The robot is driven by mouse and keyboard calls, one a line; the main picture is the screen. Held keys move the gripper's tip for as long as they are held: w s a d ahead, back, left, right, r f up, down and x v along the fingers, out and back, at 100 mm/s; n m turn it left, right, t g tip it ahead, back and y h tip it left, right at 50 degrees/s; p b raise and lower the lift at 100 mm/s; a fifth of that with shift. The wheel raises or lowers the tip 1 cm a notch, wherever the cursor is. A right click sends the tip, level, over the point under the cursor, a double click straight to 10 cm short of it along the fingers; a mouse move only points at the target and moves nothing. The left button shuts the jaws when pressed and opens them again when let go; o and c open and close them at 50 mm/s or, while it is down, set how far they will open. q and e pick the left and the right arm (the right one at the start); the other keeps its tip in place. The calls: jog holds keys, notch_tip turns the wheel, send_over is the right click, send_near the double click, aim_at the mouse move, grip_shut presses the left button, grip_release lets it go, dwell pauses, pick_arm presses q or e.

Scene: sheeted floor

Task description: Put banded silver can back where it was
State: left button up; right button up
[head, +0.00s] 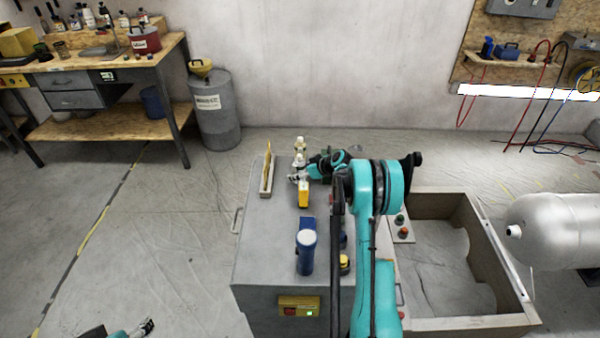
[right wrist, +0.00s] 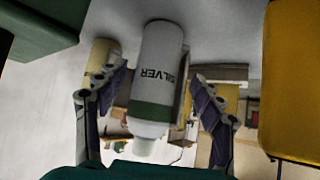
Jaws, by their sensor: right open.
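The banded silver can (right wrist: 156,85) is white with a green band and the word SILVER, seen upside down in the right wrist view. It stands on the grey cabinet top (head: 262,215), and its pale top shows in the head view (head: 299,160). My right gripper (right wrist: 157,80) is open, with one finger on each side of the can; whether either finger touches it I cannot tell. The gripper also shows in the head view (head: 298,177). My left gripper (head: 147,326) is low at the bottom left, away from the cabinet; its opening is too small to judge.
A cream can (head: 300,143) stands just behind the silver one. A yellow item (head: 304,195) is close in front of the right gripper. A narrow wooden tray (head: 267,178) lies to the left, and a blue can-like object (head: 306,250) stands nearer. The cabinet's left front is clear.

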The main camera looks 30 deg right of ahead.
jog(key=p+v, duration=0.4)
jog(key=v, duration=0.8)
jog(key=s+a+r+m+g, duration=0.1)
jog(key=s+a+r, duration=0.3)
jog(key=a, duration=0.3)
jog(key=s+a+r+g+h, duration=0.1)
jog(key=s+a+r, duration=0.2)
jog(key=a+r, duration=0.3)
jog(key=s+a+r+m, duration=0.1)
jog(key=s+a+r, duration=0.25)
jog(key=a, duration=0.45)
jog(key=s+a+h, duration=0.1)
jog(key=s+a, duration=0.3)
jog(key=s, duration=0.5)
jog(key=s+a+m+h, duration=0.1)
jog(key=s+a, duration=0.4)
jog(key=s, duration=0.5)
jog(key=shift+f, duration=0.5)
jog(key=shift+a, duration=0.1)
